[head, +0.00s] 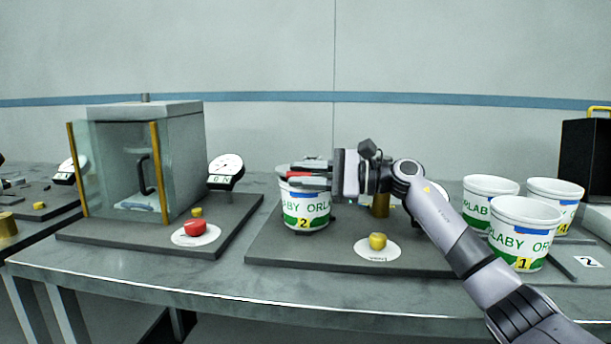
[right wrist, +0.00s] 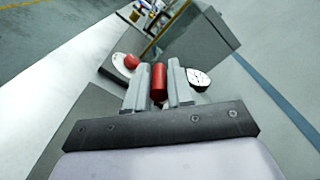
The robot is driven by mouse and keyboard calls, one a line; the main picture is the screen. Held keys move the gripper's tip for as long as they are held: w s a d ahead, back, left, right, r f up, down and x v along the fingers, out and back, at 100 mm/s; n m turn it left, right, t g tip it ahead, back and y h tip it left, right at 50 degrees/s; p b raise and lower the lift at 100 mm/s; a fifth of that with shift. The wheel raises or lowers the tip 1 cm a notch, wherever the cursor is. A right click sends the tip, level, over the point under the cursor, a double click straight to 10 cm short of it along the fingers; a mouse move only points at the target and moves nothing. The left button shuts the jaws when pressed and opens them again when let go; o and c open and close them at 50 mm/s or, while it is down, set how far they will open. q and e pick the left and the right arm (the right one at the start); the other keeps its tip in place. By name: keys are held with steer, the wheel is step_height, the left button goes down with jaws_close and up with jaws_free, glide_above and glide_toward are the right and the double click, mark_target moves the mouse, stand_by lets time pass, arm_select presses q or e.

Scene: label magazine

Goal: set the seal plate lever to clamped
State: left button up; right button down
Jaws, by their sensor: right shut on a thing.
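My right gripper (head: 306,170) reaches in from the right above the middle grey base plate. It is shut on a red lever handle (right wrist: 159,80), which shows as a red cylinder between the two fingers in the right wrist view. In the head view a bit of red (head: 299,174) shows at the fingers, just above a white tub marked 2 (head: 305,208). The rest of the lever and its pivot are hidden behind the gripper and tub. I cannot tell which setting the lever is in. My left gripper is not in view.
A yellow knob (head: 377,241) sits on the base plate's front. To the left stand a glass-fronted chamber (head: 182,150), a red button (head: 195,228) and a dial gauge (head: 226,168). Several white tubs (head: 525,232) stand at right, with a black case (head: 588,160) behind.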

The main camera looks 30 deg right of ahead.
steer(key=shift+f, duration=0.5)
steer(key=c, duration=1.1)
jaws_free()
steer(key=shift+o, duration=0.2)
steer(key=shift+r, duration=0.1)
steer(key=b+v, duration=0.1)
steer(key=v, duration=0.6)
steer(key=shift+b, duration=0.3)
steer(key=shift+d, duration=0.1)
